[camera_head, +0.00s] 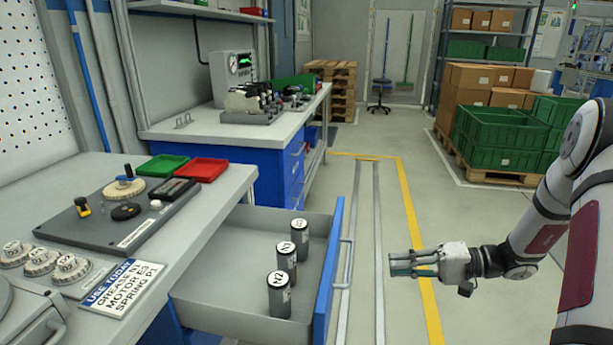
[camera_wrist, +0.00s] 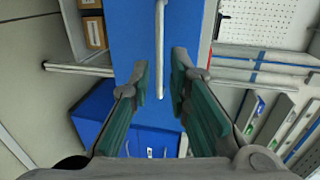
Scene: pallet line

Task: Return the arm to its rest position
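My gripper (camera_head: 402,264) is in front of the open drawer (camera_head: 217,262), to its right in the head view, over the floor. My arm reaches in from the right edge. In the wrist view my gripper (camera_wrist: 160,85) has its two green-padded fingers apart with nothing between them. Beyond the fingers is the blue drawer front (camera_wrist: 180,45) with its pale bar handle (camera_wrist: 160,40). The fingers appear clear of the handle, though the exact gap is hard to tell.
The drawer holds three dark canisters with white lids (camera_head: 279,294). A workbench (camera_head: 215,207) bears a dark fixture plate (camera_head: 110,215), green tray (camera_head: 162,166), red tray (camera_head: 201,170) and sign (camera_head: 122,288). Green crates (camera_head: 490,135) stand on a pallet at back right. The floor aisle is clear.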

